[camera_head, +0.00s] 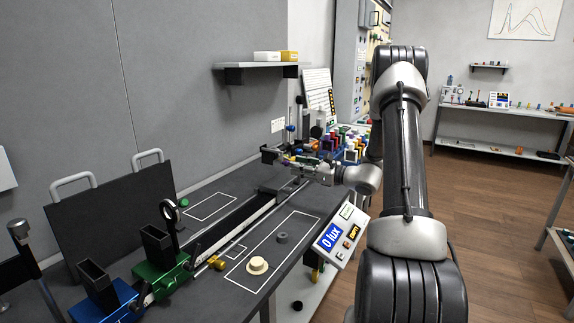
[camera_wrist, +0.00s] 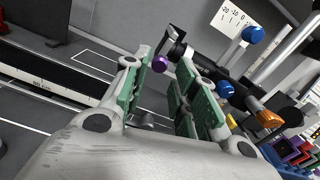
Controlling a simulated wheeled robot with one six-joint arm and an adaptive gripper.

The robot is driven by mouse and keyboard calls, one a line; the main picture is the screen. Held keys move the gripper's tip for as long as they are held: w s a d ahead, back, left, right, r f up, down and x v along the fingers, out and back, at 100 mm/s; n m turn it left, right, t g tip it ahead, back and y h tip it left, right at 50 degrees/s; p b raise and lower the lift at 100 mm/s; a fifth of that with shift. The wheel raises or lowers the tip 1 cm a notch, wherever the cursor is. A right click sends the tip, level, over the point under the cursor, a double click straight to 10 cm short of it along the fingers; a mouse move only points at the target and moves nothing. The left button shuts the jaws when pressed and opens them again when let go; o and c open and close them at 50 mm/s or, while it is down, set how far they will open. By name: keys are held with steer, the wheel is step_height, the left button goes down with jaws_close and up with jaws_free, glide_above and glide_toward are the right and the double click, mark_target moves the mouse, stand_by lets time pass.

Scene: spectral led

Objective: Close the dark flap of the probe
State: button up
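A dark bracket-like part with a purple knob (camera_wrist: 160,64) shows in the wrist view, above and between my fingertips. It may be the probe's flap, but I cannot tell for sure. In the head view a dark piece (camera_head: 269,155) stands at the far end of the rail, beside my gripper (camera_head: 288,160). In the wrist view my gripper (camera_wrist: 168,72) is open, with green pads on its fingers and nothing clearly held. I cannot tell whether a finger touches the knob. The meter (camera_head: 338,235) reads 0 lux.
The dark bench rail (camera_head: 235,218) runs below my gripper. A green carriage (camera_head: 160,270) and a blue carriage (camera_head: 105,303) stand at its near end. Blue and orange knobs (camera_wrist: 268,118) crowd the wrist view's right. A cream round part (camera_head: 257,266) lies on the bench.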

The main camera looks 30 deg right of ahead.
mark_target(287, 163)
steer(key=shift+x, duration=2.7)
